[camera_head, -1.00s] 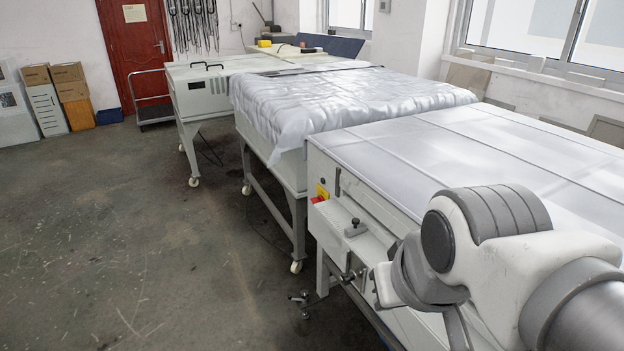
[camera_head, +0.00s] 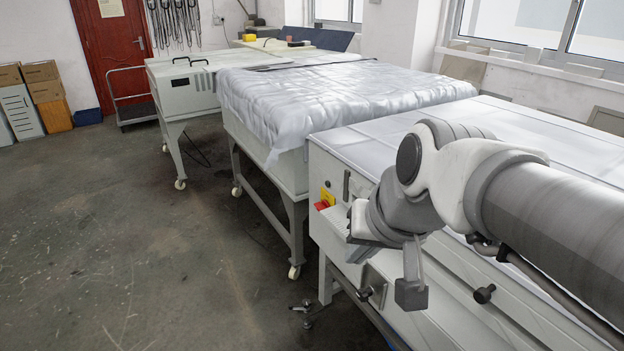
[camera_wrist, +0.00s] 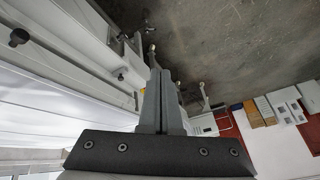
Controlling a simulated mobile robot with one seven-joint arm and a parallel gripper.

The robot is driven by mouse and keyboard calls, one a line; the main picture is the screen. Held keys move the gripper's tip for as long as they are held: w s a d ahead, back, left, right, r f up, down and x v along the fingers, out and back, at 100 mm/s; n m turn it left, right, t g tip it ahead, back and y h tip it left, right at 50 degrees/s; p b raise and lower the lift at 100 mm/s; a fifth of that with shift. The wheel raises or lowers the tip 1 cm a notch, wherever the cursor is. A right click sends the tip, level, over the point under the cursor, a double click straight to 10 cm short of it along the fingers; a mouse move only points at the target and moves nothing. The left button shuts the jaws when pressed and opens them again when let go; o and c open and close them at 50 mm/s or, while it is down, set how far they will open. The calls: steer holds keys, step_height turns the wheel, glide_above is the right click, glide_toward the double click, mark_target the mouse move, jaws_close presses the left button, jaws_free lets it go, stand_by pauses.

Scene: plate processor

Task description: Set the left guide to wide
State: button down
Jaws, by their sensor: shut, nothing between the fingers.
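The near white machine (camera_head: 335,235) has a front panel with dark knobs. One black knob (camera_head: 484,294) stands out on the right part of the panel. A knob with a metal stem (camera_head: 366,293) sits lower, near the panel's left end. The left upper knob's place is covered by my arm in the head view. Nothing is labelled as the left guide that I can read. My gripper (camera_head: 412,296) points down in front of the panel, shut and empty. In the wrist view its fingers (camera_wrist: 161,78) are together, and a black knob (camera_wrist: 18,37) shows at upper left, apart from them.
A red and yellow switch (camera_head: 326,199) sits at the machine's left end. A wrapped table (camera_head: 330,100) stands behind it on wheeled legs. The concrete floor (camera_head: 130,250) to the left is open. A trolley (camera_head: 133,95) stands by the red door.

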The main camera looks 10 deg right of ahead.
steer(key=w+d+f+m+t+y+b, duration=0.1)
steer(key=w+d+f+m+b, duration=0.2)
steer(key=w, duration=0.3)
steer(key=w+d+f+m+b, duration=0.3)
steer(key=w+f+b, duration=0.1)
steer(key=w, duration=0.1)
steer(key=w+d+f+m+t+b, duration=0.1)
steer(key=w+d+f+m+b, duration=0.25)
steer(key=d, duration=0.25)
steer(key=w+d+f+m+b, duration=0.3)
steer(key=d+f+m, duration=0.15)
steer(key=d, duration=0.25)
steer(key=shift+n, duration=0.4)
steer(key=b+x, duration=0.2)
steer(key=x, duration=0.8)
steer(key=shift+w+f, duration=0.25)
steer(key=w, duration=0.2)
steer(key=shift+w+a, duration=0.2)
steer(key=shift+w, duration=0.05)
steer(key=shift+w+a, duration=0.1)
steer(key=shift+w, duration=0.45)
